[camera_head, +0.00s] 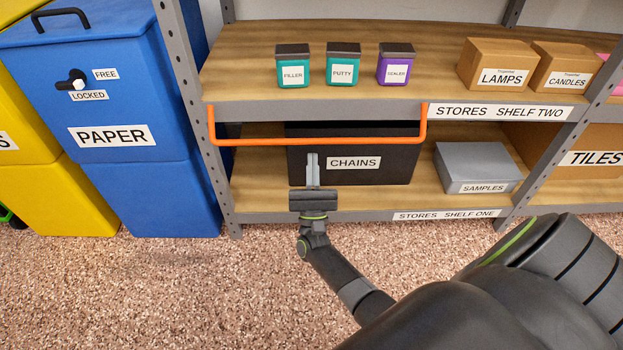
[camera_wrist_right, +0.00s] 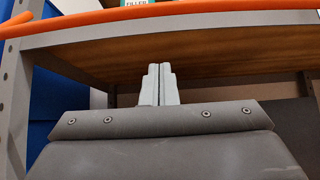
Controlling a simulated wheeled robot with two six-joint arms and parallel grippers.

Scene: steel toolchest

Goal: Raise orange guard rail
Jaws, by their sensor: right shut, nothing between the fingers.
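The orange guard rail (camera_head: 250,141) hangs as a U-shaped bar at the left part of the front edge of shelf two, its long bar crossing in front of the black CHAINS box (camera_head: 400,165). My right gripper (camera_head: 312,155) is shut and empty, its fingertips just below the bar in the head view and in front of the CHAINS box. In the right wrist view the rail (camera_wrist_right: 150,13) runs across the top, above the closed fingers (camera_wrist_right: 160,68). No contact between fingers and rail can be made out. My left gripper is not in view.
Shelf two (camera_head: 240,75) carries FILLER, PUTTY and SEALER tins (camera_head: 293,70) and LAMPS and CANDLES boxes (camera_head: 500,60). A grey SAMPLES box (camera_head: 478,165) stands right of CHAINS. A steel upright (camera_head: 185,80) and the blue PAPER bin (camera_head: 120,110) are at left.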

